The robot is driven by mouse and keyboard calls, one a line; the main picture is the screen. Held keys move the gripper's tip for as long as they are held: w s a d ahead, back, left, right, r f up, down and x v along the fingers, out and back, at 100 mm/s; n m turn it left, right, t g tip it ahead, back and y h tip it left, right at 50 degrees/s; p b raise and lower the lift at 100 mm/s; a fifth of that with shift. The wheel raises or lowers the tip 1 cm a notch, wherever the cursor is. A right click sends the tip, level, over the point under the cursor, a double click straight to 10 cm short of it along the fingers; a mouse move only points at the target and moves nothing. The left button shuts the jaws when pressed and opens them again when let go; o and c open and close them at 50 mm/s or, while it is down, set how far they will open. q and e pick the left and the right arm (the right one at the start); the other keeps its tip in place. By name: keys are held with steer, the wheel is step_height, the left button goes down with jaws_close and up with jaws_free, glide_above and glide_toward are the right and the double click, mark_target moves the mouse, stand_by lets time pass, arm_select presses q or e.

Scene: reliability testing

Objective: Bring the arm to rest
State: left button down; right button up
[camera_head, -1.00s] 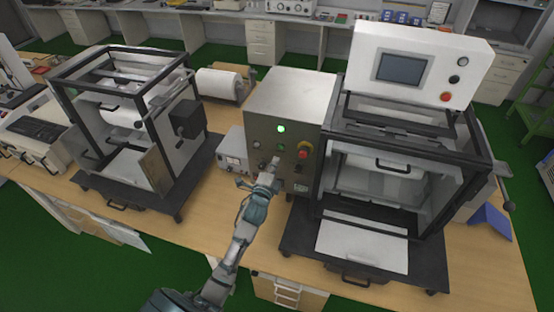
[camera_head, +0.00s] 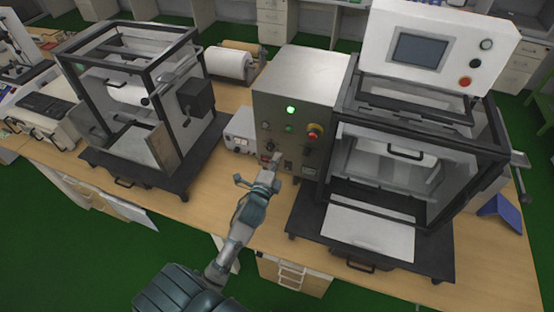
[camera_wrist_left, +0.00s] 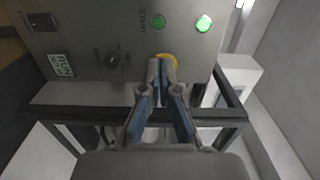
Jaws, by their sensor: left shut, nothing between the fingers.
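My left gripper (camera_head: 276,158) is shut and empty in front of the grey control box (camera_head: 300,72). In the left wrist view the shut fingertips (camera_wrist_left: 161,68) point at the box's panel and partly cover a yellow ring (camera_wrist_left: 168,61). Whether they touch the panel cannot be told. A lit green lamp (camera_head: 291,110) and a red knob with a yellow ring (camera_head: 314,131) show on the panel in the head view. The wrist view also shows the lit green lamp (camera_wrist_left: 203,23), a darker green button (camera_wrist_left: 158,21) and a black rotary knob (camera_wrist_left: 113,60). My right gripper is not in view.
A black-framed machine with a screen (camera_head: 420,50) stands right of the box. Another open-framed machine (camera_head: 85,60) stands at left. A small white instrument (camera_head: 240,130) sits left of the box. Bare wooden table (camera_head: 215,205) lies around my left forearm.

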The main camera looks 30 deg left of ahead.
arm_select(q)
steer(key=s+d+f+n+g+h, duration=0.1)
steer(key=s+d+f+n+g, duration=0.2)
steer(key=f, duration=0.4)
steer(key=s+d+f+n+g+h, duration=0.1)
steer(key=s+d+f+n+g, duration=0.15)
steer(key=s+f, duration=0.4)
steer(key=s+d+f+n+g+h, duration=0.1)
steer(key=s+d+f+n+g, duration=0.15)
steer(key=s, duration=0.35)
steer(key=s+d+f+n+g, duration=0.2)
steer(key=s+f+n+g, duration=0.15)
steer(key=s, duration=0.25)
steer(key=s+d+f+n+g+h, duration=0.1)
steer(key=s+d+f+n+g, duration=0.1)
steer(key=s+f, duration=0.3)
steer(key=s+f+g+b, duration=0.2)
steer(key=s+f+b, duration=0.15)
steer(key=f, duration=2.65)
steer(key=s+a+f+g, duration=0.1)
steer(key=s+a+f, duration=0.1)
steer(key=s+f, duration=1.3)
steer(key=shift+s+a+f+b, duration=0.3)
steer(key=shift+s+a+b, duration=0.15)
steer(key=shift+s, duration=0.8)
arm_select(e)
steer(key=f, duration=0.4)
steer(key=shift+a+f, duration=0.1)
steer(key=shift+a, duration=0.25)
